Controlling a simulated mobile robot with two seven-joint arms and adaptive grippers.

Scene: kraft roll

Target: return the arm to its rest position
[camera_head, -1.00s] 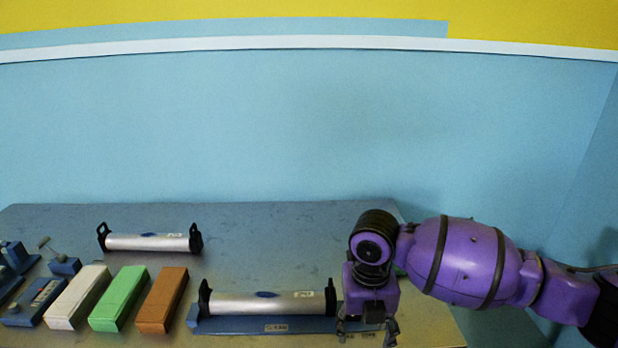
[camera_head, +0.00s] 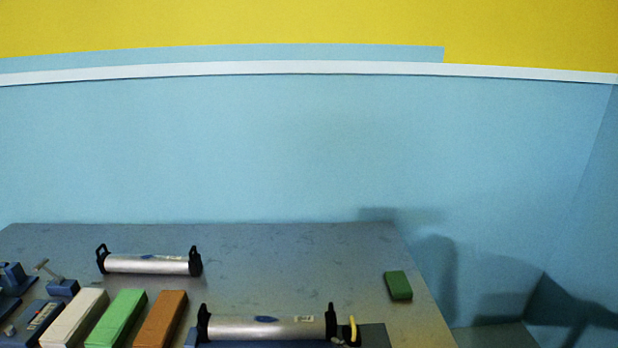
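Neither of my grippers shows in the head view, and no part of my arms is in the picture. A silver roll with black end brackets (camera_head: 268,328) sits on a blue base (camera_head: 375,336) at the front of the table. A yellow curved piece (camera_head: 352,328) stands at the right end of this roll. A second silver roll with black ends (camera_head: 147,264) lies farther back on the left.
The grey table (camera_head: 300,260) is clear in its middle. A white block (camera_head: 75,318), a green block (camera_head: 116,319) and an orange block (camera_head: 160,319) stand at front left, beside blue devices (camera_head: 38,318). A small dark green block (camera_head: 398,286) lies at right. A blue wall stands behind.

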